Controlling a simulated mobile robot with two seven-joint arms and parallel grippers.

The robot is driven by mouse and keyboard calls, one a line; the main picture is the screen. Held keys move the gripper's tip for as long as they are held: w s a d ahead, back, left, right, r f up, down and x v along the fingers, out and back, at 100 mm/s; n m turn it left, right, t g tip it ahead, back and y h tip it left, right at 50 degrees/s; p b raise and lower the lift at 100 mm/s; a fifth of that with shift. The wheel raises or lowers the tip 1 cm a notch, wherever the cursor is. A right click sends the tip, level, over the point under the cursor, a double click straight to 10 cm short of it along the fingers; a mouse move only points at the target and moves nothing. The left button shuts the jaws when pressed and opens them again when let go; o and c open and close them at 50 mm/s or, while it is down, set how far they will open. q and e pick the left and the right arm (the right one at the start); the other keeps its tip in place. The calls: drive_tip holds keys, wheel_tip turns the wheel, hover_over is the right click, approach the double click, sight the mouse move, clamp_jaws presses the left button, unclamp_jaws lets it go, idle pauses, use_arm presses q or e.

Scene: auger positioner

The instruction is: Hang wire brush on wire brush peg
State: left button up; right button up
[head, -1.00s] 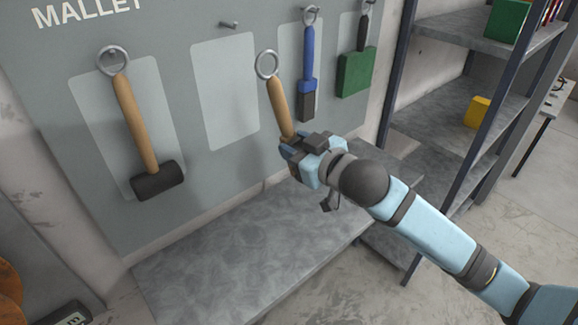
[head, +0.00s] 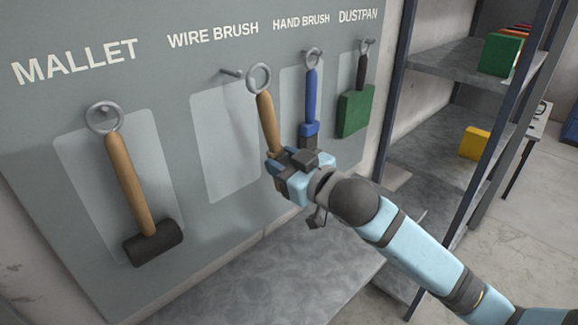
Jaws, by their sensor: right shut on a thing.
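The wire brush (head: 266,118) has a wooden handle with a metal ring (head: 258,78) at its top. My right gripper (head: 279,158) is shut on its lower part and holds it nearly upright, leaning a little left. The brush's lower end is hidden by the gripper. The wire brush peg (head: 232,72) sticks out of the board below the WIRE BRUSH label, above an empty pale panel (head: 222,140). In the picture the ring is just right of the peg's tip; I see no peg through it. My left gripper is not in view.
On the grey board (head: 200,255), a mallet (head: 130,185) hangs at left. A blue hand brush (head: 310,95) and a green dustpan (head: 355,112) hang close to the right of the held brush. A grey bench (head: 290,275) lies below; metal shelves (head: 440,150) stand at right.

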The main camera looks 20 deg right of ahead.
drive_tip(key=shift+x, duration=0.85)
drive_tip(key=shift+f+b+x, duration=0.2)
drive_tip(key=shift+b+x, duration=0.65)
drive_tip(key=shift+x, duration=1.4)
drive_tip(key=shift+w+a+f, duration=0.15)
drive_tip(key=shift+w+f, duration=0.15)
drive_tip(key=shift+w, duration=0.1)
drive_tip(key=shift+w+f+p, duration=0.1)
drive_tip(key=shift+f+p, duration=0.05)
drive_tip(key=shift+p, duration=0.2)
drive_tip(key=o, duration=1.1)
drive_tip(key=shift+c, duration=0.2)
